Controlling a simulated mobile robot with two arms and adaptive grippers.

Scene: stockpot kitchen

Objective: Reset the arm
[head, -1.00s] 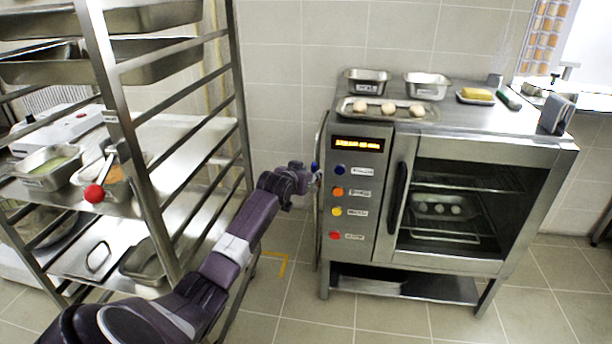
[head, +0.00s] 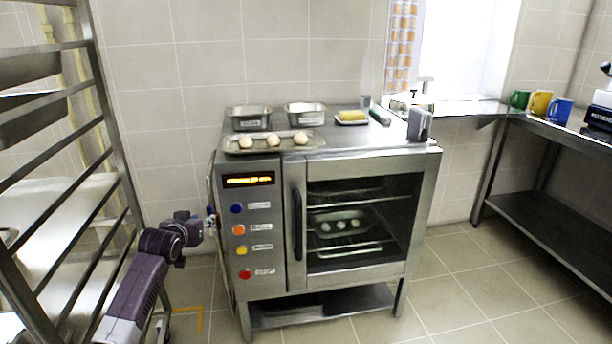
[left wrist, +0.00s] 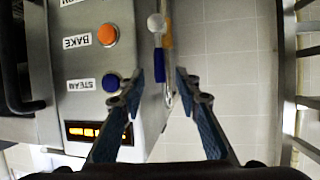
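My left arm (head: 140,285) comes in from the lower left in the head view. Its gripper (head: 211,224) is beside the left edge of the oven's button panel, near the blue button (head: 236,209) and orange button (head: 238,230). In the left wrist view the left gripper (left wrist: 161,74) has its two fingers apart with nothing held between them. The oven's panel side and a rod with a white ball end (left wrist: 156,22) show beyond the fingertips. Whether a finger touches the oven, I cannot tell. My right gripper is not in view.
The steel oven (head: 350,285) has a tray with three pale dough balls (head: 273,141) and two metal pans on top. A steel rack (head: 112,190) stands close to my left arm. A counter with mugs (head: 540,103) is at right. The floor between is clear.

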